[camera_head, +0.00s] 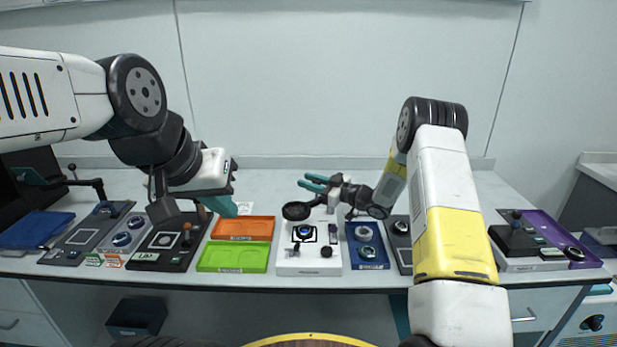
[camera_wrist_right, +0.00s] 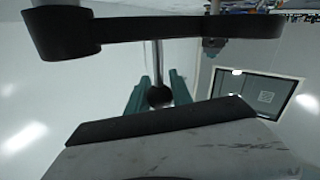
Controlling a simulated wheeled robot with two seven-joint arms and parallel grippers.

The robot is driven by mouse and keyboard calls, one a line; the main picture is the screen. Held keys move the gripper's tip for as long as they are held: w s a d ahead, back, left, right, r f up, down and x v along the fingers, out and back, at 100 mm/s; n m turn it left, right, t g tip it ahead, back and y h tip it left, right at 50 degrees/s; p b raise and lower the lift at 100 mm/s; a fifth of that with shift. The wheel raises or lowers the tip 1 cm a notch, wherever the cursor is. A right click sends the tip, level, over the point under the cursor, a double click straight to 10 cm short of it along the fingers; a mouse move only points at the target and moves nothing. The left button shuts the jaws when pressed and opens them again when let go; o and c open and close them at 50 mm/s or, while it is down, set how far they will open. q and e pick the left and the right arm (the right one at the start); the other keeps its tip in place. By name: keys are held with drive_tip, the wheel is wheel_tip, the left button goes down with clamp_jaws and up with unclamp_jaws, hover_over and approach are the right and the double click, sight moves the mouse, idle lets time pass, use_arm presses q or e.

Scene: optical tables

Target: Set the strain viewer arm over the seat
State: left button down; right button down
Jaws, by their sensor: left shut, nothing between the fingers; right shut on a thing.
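The strain viewer (camera_head: 296,211) is a round black head on a short dark arm, over the back of a white station (camera_head: 310,262). The seat (camera_head: 304,232) is a small round blue-and-silver part in a black-outlined square on that station. The viewer head appears behind and slightly left of the seat. My right gripper (camera_head: 316,183) has teal fingers by the viewer arm. In the right wrist view, its fingers (camera_wrist_right: 159,94) are shut around a dark ball knob (camera_wrist_right: 159,97) on a thin rod. A black bar (camera_wrist_right: 180,30) crosses above. My left gripper (camera_head: 224,207) is shut and empty, left of the station.
An orange tray (camera_head: 243,228) and a green tray (camera_head: 233,257) lie left of the station. A blue unit (camera_head: 367,250) stands close on its right. More units line the bench on both sides, including a black one (camera_head: 165,246) near my left gripper.

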drive_tip(key=shift+s+d+n+g+y, duration=0.3)
drive_tip(key=shift+s+n+g+y, duration=0.2)
drive_tip(key=shift+n+g, duration=0.45)
drive_tip(key=shift+s+d+n+g+y, duration=0.25)
drive_tip(key=shift+s+n+g+y, duration=0.25)
drive_tip(key=shift+g, duration=0.75)
drive_tip(key=c, duration=1.1)
unclamp_jaws()
drive_tip(key=shift+c, duration=0.2)
drive_tip(key=v, duration=0.7)
drive_tip(key=shift+d, duration=0.4)
drive_tip(key=shift+s, duration=0.1)
